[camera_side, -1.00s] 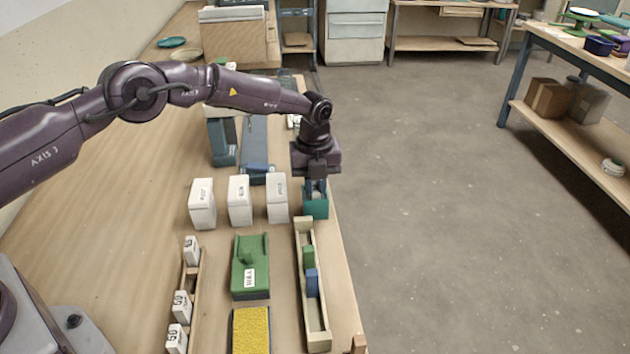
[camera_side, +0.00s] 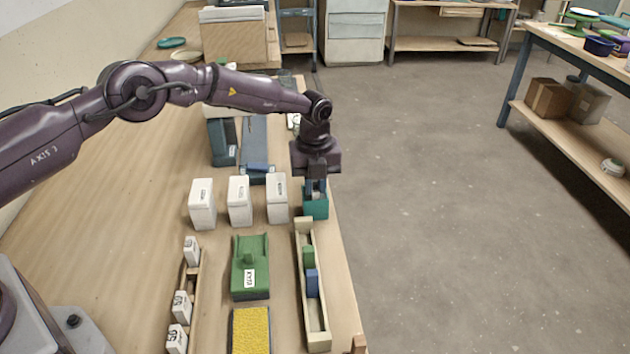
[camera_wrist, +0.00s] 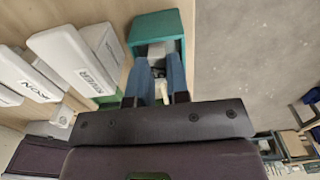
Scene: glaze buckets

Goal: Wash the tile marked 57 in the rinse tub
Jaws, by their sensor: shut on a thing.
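My gripper (camera_side: 316,188) points down at the teal tub (camera_side: 316,208) by the table's right edge. Its blue fingers reach the tub's opening. In the wrist view the tub (camera_wrist: 160,24) lies just beyond the fingers (camera_wrist: 158,82), which are shut on a small pale piece (camera_wrist: 160,90), likely a tile. No number can be read on it, and its lower end is hidden. Several white numbered tiles stand in a narrow wooden rack at the left, among them a middle one (camera_side: 181,306) and a front one (camera_side: 177,338). Their numbers look like 50-something but are unclear.
Three white labelled containers (camera_side: 239,201) stand left of the tub. In front are a green block (camera_side: 250,268) with a label, a yellow sponge pad (camera_side: 250,330) and a long wooden tray (camera_side: 318,325) holding green and blue pieces. The table's left side is clear.

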